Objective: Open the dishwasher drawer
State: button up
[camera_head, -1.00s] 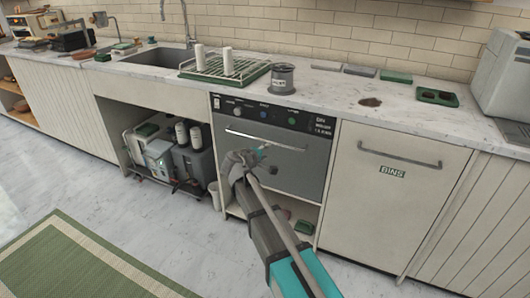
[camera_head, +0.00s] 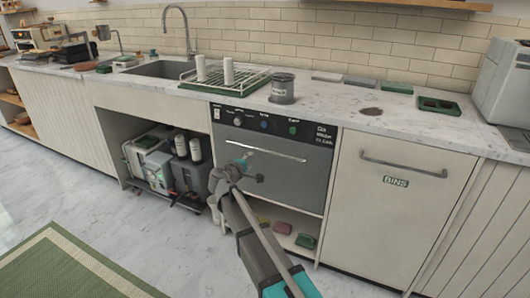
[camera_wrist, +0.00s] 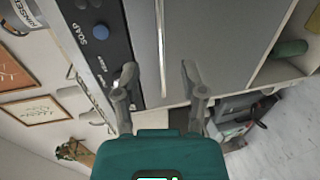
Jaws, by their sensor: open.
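The dishwasher (camera_head: 290,178) is under the counter with a closed dark grey front and a long silver bar handle (camera_head: 265,150). A black control panel with knobs runs above it. My gripper (camera_head: 246,166) is in front of the left part of the dishwasher front, near the left end of the handle. In the wrist view my gripper (camera_wrist: 158,85) is open, its two fingers apart with nothing between them. The handle (camera_wrist: 161,45) runs as a thin bright bar from the top toward the gap between the fingers. I cannot tell how far the fingertips are from it.
Left of the dishwasher, an open bay holds machines and bottles (camera_head: 165,165). A shelf below holds small coloured items (camera_head: 305,241). A BINS cabinet (camera_head: 400,200) stands right. The counter above holds a drying rack (camera_head: 225,80) and a canister (camera_head: 283,90). A green rug (camera_head: 60,270) lies on the floor.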

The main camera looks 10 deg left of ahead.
aim_at(264, 151)
jog(key=b+x, duration=0.2)
jog(key=x, duration=1.1)
grip_shut()
jog(key=shift+d, duration=0.2)
jog(key=shift+s, duration=0.1)
